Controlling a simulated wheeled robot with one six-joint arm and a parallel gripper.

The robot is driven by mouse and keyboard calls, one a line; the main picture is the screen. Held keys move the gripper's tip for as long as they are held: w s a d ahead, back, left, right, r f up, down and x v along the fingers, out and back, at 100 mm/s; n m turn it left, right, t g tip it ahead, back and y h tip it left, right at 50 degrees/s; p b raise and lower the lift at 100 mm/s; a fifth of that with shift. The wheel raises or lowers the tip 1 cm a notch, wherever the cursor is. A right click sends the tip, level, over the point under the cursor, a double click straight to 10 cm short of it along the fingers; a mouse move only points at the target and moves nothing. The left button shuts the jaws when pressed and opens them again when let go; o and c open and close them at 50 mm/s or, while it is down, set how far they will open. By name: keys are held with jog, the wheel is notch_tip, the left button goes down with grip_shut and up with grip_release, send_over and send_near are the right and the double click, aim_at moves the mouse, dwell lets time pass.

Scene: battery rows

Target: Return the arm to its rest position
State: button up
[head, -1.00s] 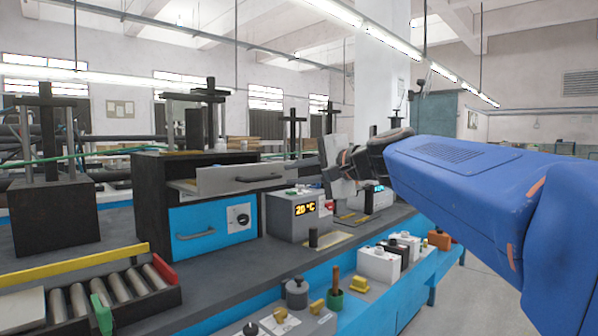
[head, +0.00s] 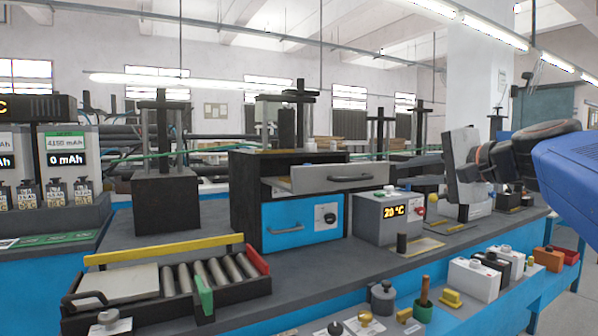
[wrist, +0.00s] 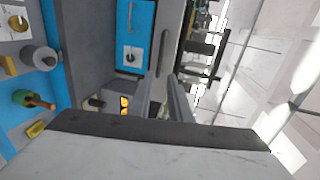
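My blue arm (head: 575,160) reaches in from the right edge in the head view. Its dark wrist joint leads to the pale gripper body, held up in the air in front of the bench. In the wrist view, the two grey fingers of my gripper (wrist: 162,98) stand apart with a gap between them. I see nothing held between them. In the head view the fingertips are hard to make out against the bench.
A workbench carries a black cabinet with a blue drawer (head: 290,222) and an upper drawer partly pulled out (head: 345,176). A 20 °C box (head: 372,222), a roller tray (head: 215,274) and several small parts stand near. Charger units (head: 68,165) are at left.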

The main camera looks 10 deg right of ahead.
jog(key=s+a+f+n+g, duration=0.2)
jog(key=a+f, duration=0.1)
jog(key=f, duration=0.4)
jog(key=s+a+f+n+g, duration=0.2)
jog(key=s+f, duration=0.1)
jog(key=f, duration=0.4)
jog(key=s+a+f+n+g, duration=0.2)
jog(key=a+f, duration=0.1)
jog(key=f, duration=0.4)
jog(key=s+d+f+n+g+h, duration=0.1)
jog(key=s+f+n, duration=0.3)
jog(key=f, duration=0.6)
jog(key=s+d+f+n+g+h, duration=0.1)
jog(key=s+f+n+g+h, duration=0.2)
jog(key=s+f, duration=0.5)
jog(key=shift+s+f+n+h, duration=0.35)
jog(key=shift+f+n, duration=0.35)
jog(key=shift+f, duration=0.25)
